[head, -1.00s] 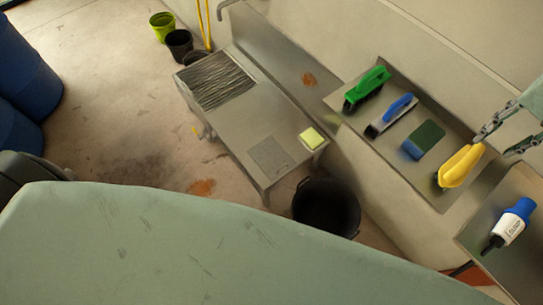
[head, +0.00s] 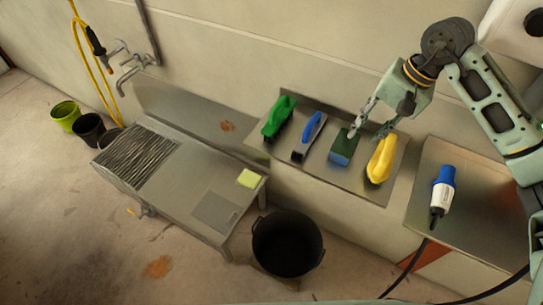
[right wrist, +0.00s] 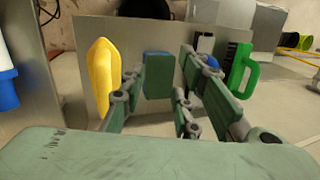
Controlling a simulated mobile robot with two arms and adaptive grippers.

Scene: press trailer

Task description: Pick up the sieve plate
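A flat grey square with a fine mesh-like surface (head: 216,212), which looks like the sieve plate, lies on the metal sink table (head: 190,185). A larger dark ribbed panel (head: 140,157) is set into the table's left part. My right gripper (head: 365,134) is open and empty above the wall shelf, near the green-and-blue scrubbing block and the yellow brush, well to the right of the sink table. In the right wrist view the block (right wrist: 158,75) shows between its spread fingers. My left gripper is not in view.
The shelf (head: 335,185) holds a green brush (head: 279,118), a blue-handled brush (head: 309,136), the scrubbing block (head: 342,148) and a yellow brush (head: 381,160). A yellow-green sponge (head: 249,178) lies near the mesh square. A black bucket (head: 287,245) stands below.

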